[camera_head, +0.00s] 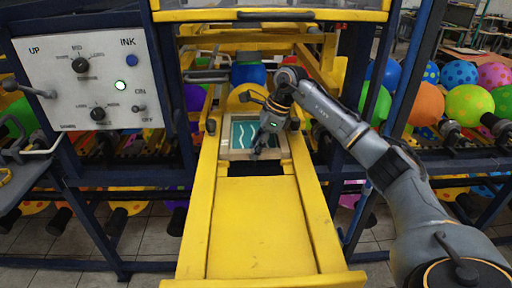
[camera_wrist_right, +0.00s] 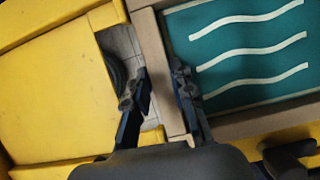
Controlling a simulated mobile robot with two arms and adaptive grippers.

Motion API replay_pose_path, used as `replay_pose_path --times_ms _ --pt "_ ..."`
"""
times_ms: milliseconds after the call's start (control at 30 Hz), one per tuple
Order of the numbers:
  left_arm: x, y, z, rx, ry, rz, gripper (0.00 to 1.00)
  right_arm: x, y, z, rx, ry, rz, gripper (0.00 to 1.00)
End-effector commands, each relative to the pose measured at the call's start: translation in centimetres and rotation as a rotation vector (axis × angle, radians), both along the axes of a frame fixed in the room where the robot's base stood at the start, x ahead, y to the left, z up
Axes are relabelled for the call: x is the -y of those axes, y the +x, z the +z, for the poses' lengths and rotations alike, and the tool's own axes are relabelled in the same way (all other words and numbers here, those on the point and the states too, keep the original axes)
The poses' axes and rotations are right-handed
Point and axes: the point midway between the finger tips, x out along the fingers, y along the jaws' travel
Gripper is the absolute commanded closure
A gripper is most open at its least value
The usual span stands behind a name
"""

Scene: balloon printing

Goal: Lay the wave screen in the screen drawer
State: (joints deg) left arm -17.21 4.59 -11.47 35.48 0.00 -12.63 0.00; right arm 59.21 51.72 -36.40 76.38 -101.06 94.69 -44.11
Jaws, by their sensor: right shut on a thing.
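The wave screen (camera_head: 241,132) is a teal panel with white wavy lines in a light wooden frame. In the head view it is over the back part of the yellow screen drawer (camera_head: 262,235), which is pulled out toward me. My right gripper (camera_head: 262,148) is shut on the frame's edge. In the right wrist view, the fingers (camera_wrist_right: 158,88) straddle one wooden bar of the wave screen (camera_wrist_right: 245,50). Whether the frame rests on the drawer or hangs just above it, I cannot tell. My left gripper is not in view.
A white control panel (camera_head: 92,80) with knobs and a green light stands at the left. Yellow machine beams (camera_head: 270,15) cross above the drawer's back. Colored balloons (camera_head: 425,104) sit on racks at both sides. A dark gap (camera_head: 257,169) lies in front of the screen.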

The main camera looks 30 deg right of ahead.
Motion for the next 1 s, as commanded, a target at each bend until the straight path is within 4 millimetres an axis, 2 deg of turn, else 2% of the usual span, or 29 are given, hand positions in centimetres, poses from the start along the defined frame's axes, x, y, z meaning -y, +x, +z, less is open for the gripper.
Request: replay_pose_path --times_ms 300,333,433,467,767,867,1000 --pt "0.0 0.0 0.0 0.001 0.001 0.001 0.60 0.0 0.0 0.1 0.003 0.001 0.000 1.00" --pt "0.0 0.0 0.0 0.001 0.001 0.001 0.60 0.0 0.0 0.1 0.003 0.001 0.000 0.73" --pt "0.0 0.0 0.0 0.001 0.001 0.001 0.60 0.0 0.0 0.1 0.002 0.001 0.001 0.53" --pt "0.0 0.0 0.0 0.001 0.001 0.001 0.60 0.0 0.0 0.1 0.002 0.001 0.001 0.50" --pt "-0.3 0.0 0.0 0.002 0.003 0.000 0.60 0.0 0.0 0.1 -0.001 0.000 0.000 0.50" --pt "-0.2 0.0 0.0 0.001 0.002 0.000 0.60 0.3 -0.2 0.9 0.002 0.000 -0.001 0.50" --pt "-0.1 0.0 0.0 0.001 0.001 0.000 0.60 1.0 -0.6 3.1 0.005 0.000 -0.001 0.50"
